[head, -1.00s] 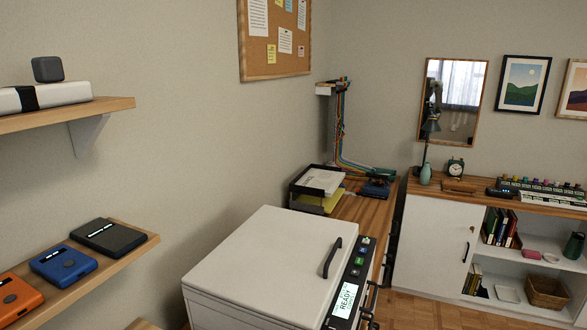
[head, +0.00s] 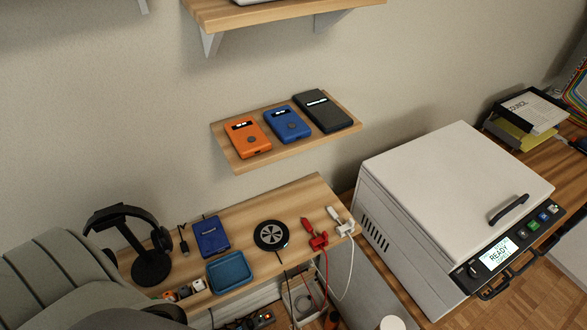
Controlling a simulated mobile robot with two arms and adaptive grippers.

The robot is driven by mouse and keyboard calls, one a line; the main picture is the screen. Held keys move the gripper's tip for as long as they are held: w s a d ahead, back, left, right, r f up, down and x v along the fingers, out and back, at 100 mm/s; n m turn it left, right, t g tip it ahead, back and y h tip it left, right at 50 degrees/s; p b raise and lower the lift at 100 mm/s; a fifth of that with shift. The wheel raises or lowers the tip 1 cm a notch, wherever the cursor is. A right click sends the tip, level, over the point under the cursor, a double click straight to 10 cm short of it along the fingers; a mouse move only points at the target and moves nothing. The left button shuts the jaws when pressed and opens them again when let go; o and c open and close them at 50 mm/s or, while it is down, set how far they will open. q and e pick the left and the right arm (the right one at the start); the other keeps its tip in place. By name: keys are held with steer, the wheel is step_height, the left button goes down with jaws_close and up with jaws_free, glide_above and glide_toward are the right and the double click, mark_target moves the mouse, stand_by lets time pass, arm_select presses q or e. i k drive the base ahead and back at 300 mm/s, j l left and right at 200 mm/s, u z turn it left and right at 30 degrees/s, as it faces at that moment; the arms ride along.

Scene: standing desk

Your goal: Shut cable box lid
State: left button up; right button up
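Neither of my grippers is in view. Below the front edge of the small wooden desk (head: 290,205), at the bottom of the head view, a pale box-like shape (head: 262,296) shows among cables. It may be the cable box, but it is partly hidden and cut off, and I cannot tell its lid. A dark power strip with an orange light (head: 262,320) lies near it at the bottom edge.
A grey chair (head: 50,270) blocks the lower left. The desk holds a headphone stand (head: 150,268), a blue tray (head: 228,272), a round charger (head: 271,235) and red and white cable clips. A shelf (head: 225,145) hangs above.

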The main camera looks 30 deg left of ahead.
mark_target(296, 280)
steer(key=u, duration=0.85)
